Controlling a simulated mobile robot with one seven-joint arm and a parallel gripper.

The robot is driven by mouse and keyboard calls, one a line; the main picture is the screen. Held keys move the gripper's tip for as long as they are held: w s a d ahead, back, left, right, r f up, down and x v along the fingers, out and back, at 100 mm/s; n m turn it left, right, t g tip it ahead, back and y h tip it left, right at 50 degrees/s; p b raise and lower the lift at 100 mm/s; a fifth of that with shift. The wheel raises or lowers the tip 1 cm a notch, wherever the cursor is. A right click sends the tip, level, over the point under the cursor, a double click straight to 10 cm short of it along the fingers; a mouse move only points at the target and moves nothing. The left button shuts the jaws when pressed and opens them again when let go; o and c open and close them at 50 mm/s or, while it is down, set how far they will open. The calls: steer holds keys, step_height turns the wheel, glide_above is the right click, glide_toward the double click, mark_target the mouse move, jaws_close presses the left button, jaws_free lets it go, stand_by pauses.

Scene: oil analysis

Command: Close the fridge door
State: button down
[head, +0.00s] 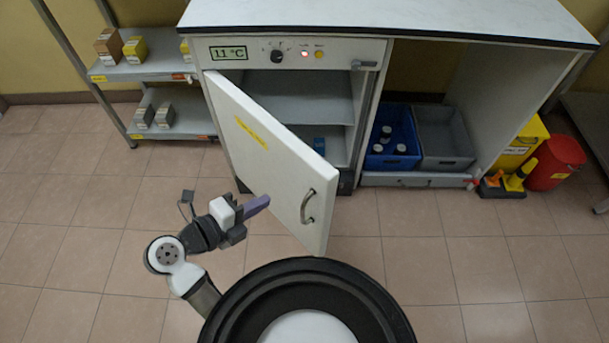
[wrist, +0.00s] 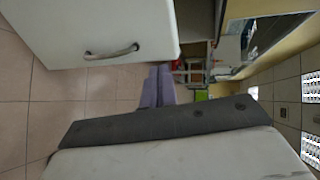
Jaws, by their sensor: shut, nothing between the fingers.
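The fridge (head: 290,55) stands under a white worktop with its white door (head: 262,150) swung open toward me. The door is hinged on the left, and its curved metal handle (head: 307,206) is near the free edge. In the wrist view, the door (wrist: 95,25) fills the upper left and its handle (wrist: 111,52) shows. My gripper (head: 258,205) is to the left of the door, on its outer face side, with its purple fingers shut and empty. The fingers (wrist: 158,88) point past the door's free edge in the wrist view. I cannot tell whether they touch the door.
A blue crate (head: 391,137) with several jars and a grey crate (head: 442,137) stand right of the fridge. A yellow bin (head: 523,148) and red bin (head: 556,163) are farther right. A shelf (head: 150,70) with boxes is at the left. The tiled floor in front is clear.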

glide_toward(312, 171)
steer(key=x, duration=0.5)
steer(key=shift+s+f, duration=0.1)
steer(key=shift+f, duration=0.1)
steer(key=shift+w+d+p, duration=0.3)
steer(key=shift+w+d, duration=0.25)
